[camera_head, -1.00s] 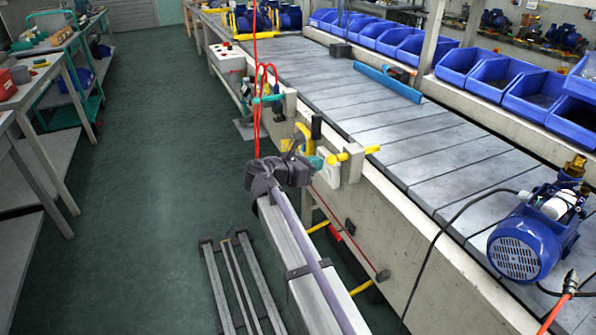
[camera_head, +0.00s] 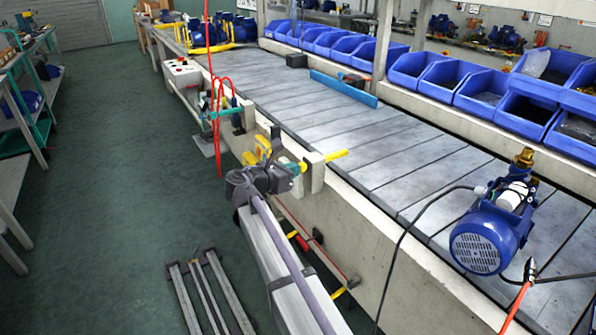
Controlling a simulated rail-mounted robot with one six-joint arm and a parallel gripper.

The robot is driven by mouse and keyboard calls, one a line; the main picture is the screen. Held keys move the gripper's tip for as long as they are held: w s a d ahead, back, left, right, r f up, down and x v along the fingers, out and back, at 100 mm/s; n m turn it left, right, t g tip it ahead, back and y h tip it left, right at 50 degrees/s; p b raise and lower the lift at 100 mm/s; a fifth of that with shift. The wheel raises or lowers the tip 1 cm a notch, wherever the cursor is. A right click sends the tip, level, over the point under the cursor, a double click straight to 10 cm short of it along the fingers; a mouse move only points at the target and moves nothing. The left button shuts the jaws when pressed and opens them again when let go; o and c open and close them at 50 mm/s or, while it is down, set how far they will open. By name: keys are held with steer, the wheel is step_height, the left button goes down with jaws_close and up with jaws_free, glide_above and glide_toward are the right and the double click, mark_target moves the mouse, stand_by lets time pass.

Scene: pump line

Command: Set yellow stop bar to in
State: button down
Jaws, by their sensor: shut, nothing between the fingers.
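The yellow stop bar (camera_head: 336,155) passes through a pale bracket on the near side of the conveyor. Its yellow tip projects a short way over the belt edge. A teal piece (camera_head: 292,168) shows at the bar's outer end, on the aisle side. My gripper (camera_head: 284,178) is at the end of my dark grey wrist, beside the teal piece. It is shut and empty. Its fingertips are partly hidden by the wrist, and I cannot tell whether they touch the bar's end.
A yellow and black part (camera_head: 262,150) stands just behind my wrist. Red coiled hoses (camera_head: 218,100) hang farther back. A blue pump (camera_head: 488,238) sits on the belt at right, with a black cable crossing the near rail. The green aisle floor at left is open.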

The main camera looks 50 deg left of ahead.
steer(key=shift+w, duration=0.25)
steer(key=s+r+p, duration=0.2)
steer(key=s, duration=1.2)
steer(key=shift+r+p, duration=0.35)
steer(key=shift+s+a, duration=0.1)
